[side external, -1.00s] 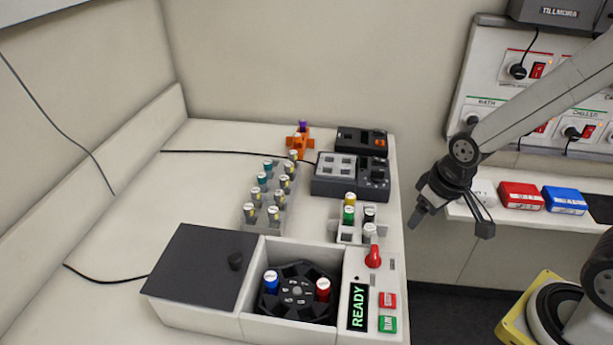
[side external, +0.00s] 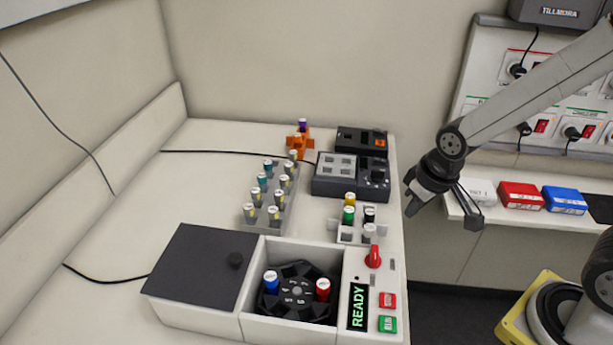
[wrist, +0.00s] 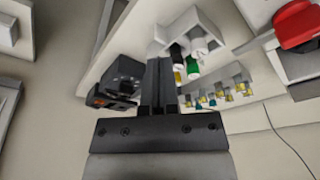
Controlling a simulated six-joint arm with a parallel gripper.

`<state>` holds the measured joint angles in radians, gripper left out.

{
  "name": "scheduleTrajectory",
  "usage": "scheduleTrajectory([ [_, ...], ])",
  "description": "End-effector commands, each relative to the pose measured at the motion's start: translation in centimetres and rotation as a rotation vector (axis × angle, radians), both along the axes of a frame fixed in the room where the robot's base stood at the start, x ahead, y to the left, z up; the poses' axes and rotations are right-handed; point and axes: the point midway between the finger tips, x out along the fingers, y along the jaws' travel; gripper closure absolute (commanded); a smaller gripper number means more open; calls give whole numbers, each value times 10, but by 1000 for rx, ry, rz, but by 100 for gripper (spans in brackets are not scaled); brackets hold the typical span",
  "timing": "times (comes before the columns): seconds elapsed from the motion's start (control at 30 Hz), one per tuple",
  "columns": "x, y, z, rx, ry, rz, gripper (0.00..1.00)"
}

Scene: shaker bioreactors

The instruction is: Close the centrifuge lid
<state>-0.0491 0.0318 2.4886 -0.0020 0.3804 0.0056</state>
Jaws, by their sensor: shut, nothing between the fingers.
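The centrifuge (side external: 250,328) stands at the front of the bench, its chamber uncovered. The black rotor (side external: 297,290) shows in the chamber with a blue-capped tube (side external: 271,282) and a red-capped tube (side external: 322,290). My gripper (side external: 411,210) is shut and empty, in the air past the bench's right edge, up and right of the centrifuge. In the wrist view its closed fingers (wrist: 160,78) point away from the camera; the lid is not visible there.
The centrifuge panel has a READY display (side external: 358,306), red and green buttons and a red lever (side external: 373,257). Behind it stand a small rack of capped tubes (side external: 345,237), a longer tube rack (side external: 275,205) and a grey device (side external: 340,185). The bench left of these is mostly clear.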

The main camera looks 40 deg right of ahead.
Motion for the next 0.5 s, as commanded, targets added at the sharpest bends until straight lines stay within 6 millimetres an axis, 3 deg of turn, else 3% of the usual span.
scheduleTrajectory([
  [0.27,62,64,26,4,-29,153,100],
  [0.5,106,147,54,11,-57,304,100],
])
